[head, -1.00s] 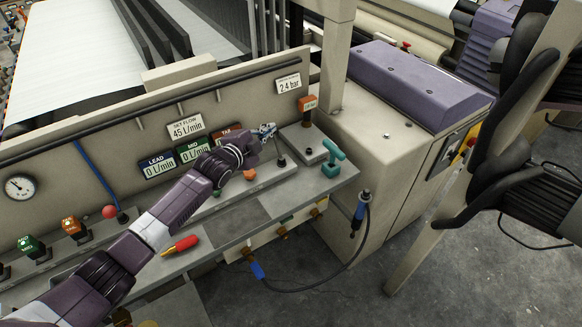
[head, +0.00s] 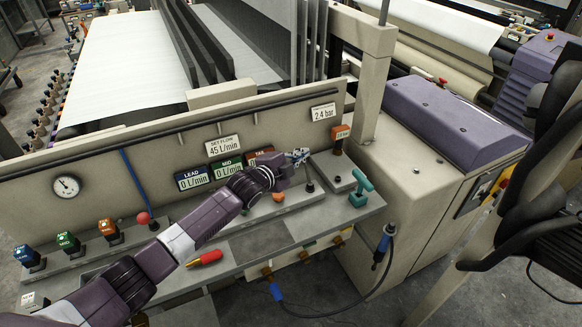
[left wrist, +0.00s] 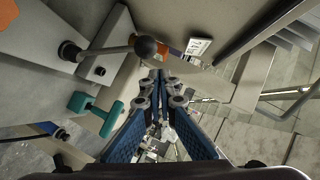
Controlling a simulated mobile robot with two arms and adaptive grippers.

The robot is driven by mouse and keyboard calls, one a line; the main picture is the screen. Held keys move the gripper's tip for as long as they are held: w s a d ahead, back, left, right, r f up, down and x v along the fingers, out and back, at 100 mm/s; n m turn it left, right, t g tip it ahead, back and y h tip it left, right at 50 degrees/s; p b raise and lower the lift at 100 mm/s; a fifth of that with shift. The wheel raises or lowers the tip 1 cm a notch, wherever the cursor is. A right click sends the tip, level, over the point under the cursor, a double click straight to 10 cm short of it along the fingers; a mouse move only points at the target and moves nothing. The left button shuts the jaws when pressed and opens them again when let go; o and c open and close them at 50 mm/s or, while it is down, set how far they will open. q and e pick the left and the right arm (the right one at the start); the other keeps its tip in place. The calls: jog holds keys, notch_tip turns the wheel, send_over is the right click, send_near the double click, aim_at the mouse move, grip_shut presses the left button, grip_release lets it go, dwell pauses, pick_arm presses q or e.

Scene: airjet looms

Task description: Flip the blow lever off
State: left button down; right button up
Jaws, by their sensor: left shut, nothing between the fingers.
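My left gripper (head: 298,157) is shut and empty, in front of the machine's back panel. Just below and right of it stands a short lever with a black knob (head: 310,187). In the left wrist view the closed fingertips (left wrist: 158,80) lie apart from a black ball-ended lever (left wrist: 145,47), which sticks out just beyond them. No label naming the blow lever is readable, so I cannot tell for certain which lever it is. A red-ball lever (head: 143,218) and an orange ball (head: 278,196) are further left on the console. My right gripper is out of view.
A teal T-handle (head: 361,188) stands right of the black-knob lever and also shows in the left wrist view (left wrist: 96,111). An orange-topped post (head: 340,134) stands behind. A blue-ended hose (head: 384,243) hangs at the right.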

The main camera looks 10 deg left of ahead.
pick_arm(q)
jog(key=r+b+v, duration=0.1)
jog(key=b+v, duration=0.1)
jog(key=v, duration=0.9)
jog(key=shift+w+d+r+b, duration=0.2)
jog(key=shift+w+r+b, duration=0.05)
jog(key=shift+b, duration=0.1)
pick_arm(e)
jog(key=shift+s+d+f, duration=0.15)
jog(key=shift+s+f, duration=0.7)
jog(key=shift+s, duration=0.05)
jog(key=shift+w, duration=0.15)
